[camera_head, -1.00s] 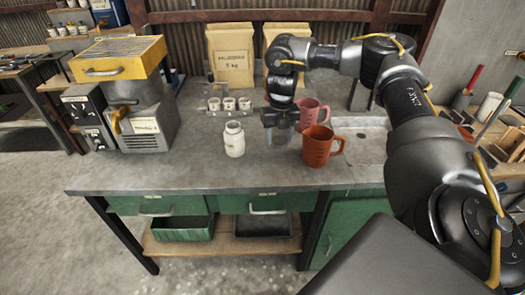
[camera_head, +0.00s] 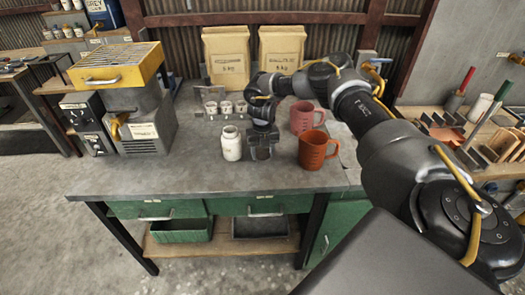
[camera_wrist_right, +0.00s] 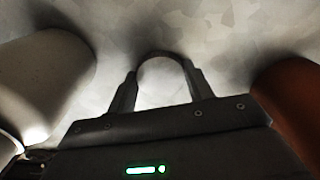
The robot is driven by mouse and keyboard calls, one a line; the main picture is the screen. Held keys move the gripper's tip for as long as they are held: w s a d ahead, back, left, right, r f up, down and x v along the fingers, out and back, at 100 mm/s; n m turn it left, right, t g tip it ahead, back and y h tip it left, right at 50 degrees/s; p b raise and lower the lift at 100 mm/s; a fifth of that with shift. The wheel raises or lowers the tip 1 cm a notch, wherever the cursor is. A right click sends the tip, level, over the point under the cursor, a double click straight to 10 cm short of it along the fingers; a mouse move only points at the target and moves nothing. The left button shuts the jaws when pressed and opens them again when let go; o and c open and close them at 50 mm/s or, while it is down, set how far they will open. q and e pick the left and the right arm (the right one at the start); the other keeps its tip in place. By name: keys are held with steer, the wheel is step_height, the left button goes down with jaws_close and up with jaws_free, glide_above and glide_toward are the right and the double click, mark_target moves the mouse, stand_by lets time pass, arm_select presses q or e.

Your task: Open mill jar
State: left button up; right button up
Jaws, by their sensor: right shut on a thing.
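The white mill jar (camera_head: 231,144) stands upright on the grey bench, and its narrow neck shows at the top. My right gripper (camera_head: 262,152) is just right of the jar, pointing down close above the bench top. In the right wrist view, its fingers (camera_wrist_right: 162,85) are shut around a round pale disc (camera_wrist_right: 163,80), which looks like the jar's lid. The jar's side (camera_wrist_right: 45,75) shows at the left of that view, apart from the fingers. My left gripper is not in view.
An orange jug (camera_head: 313,151) stands close right of my gripper, with a pink jug (camera_head: 303,117) behind it. Several small white cups (camera_head: 226,106) stand in a rack behind the jar. A yellow-topped machine (camera_head: 125,100) is at left. The bench front (camera_head: 200,180) is clear.

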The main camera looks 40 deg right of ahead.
mark_target(262, 155)
steer(key=o, duration=1.1)
steer(key=shift+f, duration=0.1)
steer(key=shift+r+b, duration=1.3)
steer(key=shift+r, duration=4.9)
